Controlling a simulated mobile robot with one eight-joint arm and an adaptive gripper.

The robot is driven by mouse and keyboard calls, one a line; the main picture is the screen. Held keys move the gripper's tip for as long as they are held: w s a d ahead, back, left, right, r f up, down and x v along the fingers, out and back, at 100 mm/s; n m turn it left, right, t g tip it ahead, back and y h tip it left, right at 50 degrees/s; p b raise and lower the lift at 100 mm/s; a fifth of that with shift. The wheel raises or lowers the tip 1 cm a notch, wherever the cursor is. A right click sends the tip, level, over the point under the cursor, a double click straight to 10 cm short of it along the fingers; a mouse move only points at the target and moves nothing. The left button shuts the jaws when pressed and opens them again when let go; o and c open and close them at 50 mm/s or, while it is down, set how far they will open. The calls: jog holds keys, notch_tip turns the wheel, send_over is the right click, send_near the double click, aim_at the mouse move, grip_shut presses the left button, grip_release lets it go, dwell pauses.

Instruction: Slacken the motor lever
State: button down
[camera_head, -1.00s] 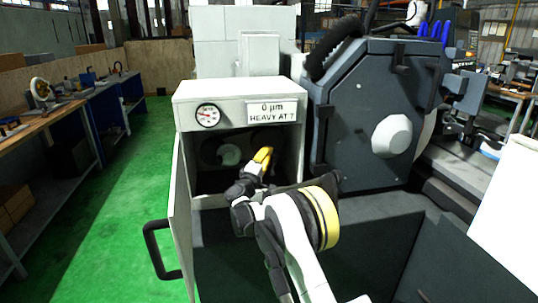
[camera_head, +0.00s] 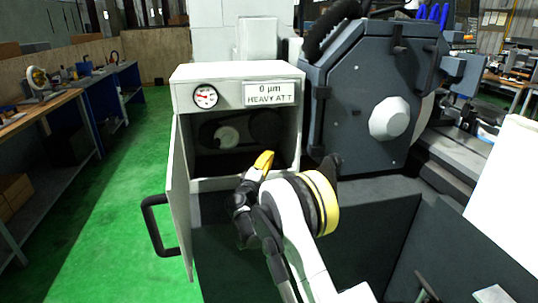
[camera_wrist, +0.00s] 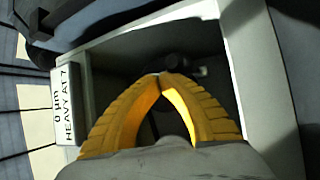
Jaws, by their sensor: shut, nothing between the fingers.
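My gripper (camera_head: 264,158) has yellow fingers and is at the lower part of the open cabinet's mouth. In the wrist view the fingertips (camera_wrist: 164,76) meet, with nothing held between them. The cabinet (camera_head: 238,76) is pale, with its door (camera_head: 180,200) swung open to the left. Inside its dark interior a light round pulley (camera_head: 228,137) and a dark belt show. In the wrist view a dark rounded part (camera_wrist: 179,62) appears just beyond the fingertips; I cannot tell whether it is the motor lever or whether they touch. No lever is clearly recognisable.
A gauge (camera_head: 205,96) and a sign (camera_head: 269,93) reading "0 µm HEAVY AT 7" are on the cabinet front. The door's black handle (camera_head: 152,225) sticks out left. The dark grey grinder housing (camera_head: 365,95) stands right. Green floor (camera_head: 120,220) is clear at left, beside workbenches.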

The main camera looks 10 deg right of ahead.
jog(key=shift+s+d+f, duration=0.15)
jog(key=shift+s+f, duration=0.15)
jog(key=shift+f, duration=0.2)
jog(key=shift+d+f, duration=0.1)
notch_tip(320, 180, up, 4)
jog(key=a+p, duration=0.1)
jog(key=p, duration=0.1)
jog(key=s+a+f+p, duration=0.1)
jog(key=a+f+p, duration=0.1)
jog(key=a+f, duration=0.4)
notch_tip(320, 180, down, 2)
jog(key=shift+a, duration=0.25)
